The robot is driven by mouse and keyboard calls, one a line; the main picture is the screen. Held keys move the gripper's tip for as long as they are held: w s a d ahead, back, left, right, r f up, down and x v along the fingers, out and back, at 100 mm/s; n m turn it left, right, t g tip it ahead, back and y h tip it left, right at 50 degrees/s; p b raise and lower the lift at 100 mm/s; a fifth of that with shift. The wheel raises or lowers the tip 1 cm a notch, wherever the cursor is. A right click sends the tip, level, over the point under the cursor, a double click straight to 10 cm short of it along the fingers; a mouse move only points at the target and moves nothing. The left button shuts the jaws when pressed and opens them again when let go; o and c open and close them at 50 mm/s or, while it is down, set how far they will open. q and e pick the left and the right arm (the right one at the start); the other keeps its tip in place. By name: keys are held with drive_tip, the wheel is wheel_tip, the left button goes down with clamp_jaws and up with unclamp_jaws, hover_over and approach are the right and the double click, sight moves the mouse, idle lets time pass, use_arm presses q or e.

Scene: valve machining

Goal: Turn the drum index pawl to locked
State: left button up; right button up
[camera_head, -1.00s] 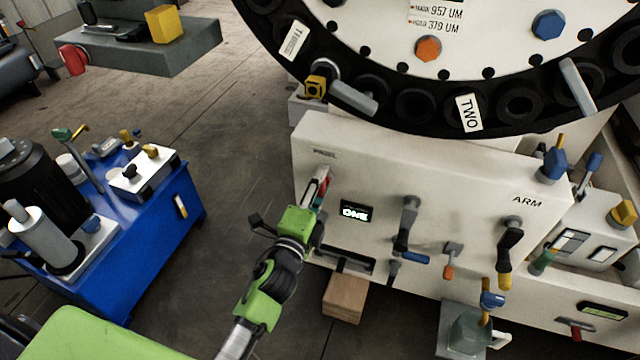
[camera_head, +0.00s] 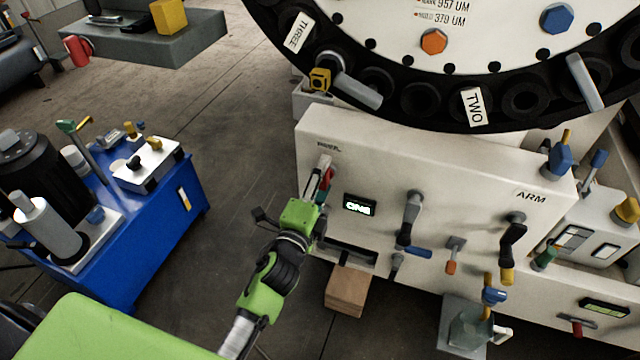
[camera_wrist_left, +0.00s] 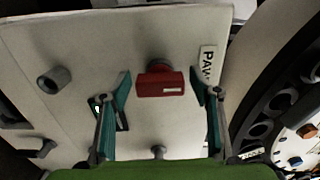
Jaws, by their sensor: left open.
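The drum index pawl is a red block-shaped handle (camera_wrist_left: 160,85) on the cream panel, beside a label reading "PAW" in the left wrist view. A little of its red (camera_head: 327,178) shows between my gripper's fingers in the head view. My left gripper (camera_head: 322,172) is open, its fingers pointing at the panel. In the left wrist view its fingers (camera_wrist_left: 160,88) stand on either side of the red handle, with a visible gap on each side. I cannot tell how deep the fingertips reach. The display (camera_head: 359,205) reads "ONE". My right gripper is not in view.
The black-rimmed drum (camera_head: 400,100) overhangs the panel. Levers with blue (camera_head: 416,252), orange (camera_head: 451,267) and yellow (camera_head: 507,276) ends stick out to the right. A wooden block (camera_head: 346,291) lies below the panel. A blue power unit (camera_head: 150,235) stands left, with open floor between.

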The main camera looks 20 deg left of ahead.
use_arm(q)
drive_tip(key=s, duration=1.2)
drive_tip(key=shift+a, duration=0.2)
drive_tip(key=shift+a, duration=0.1)
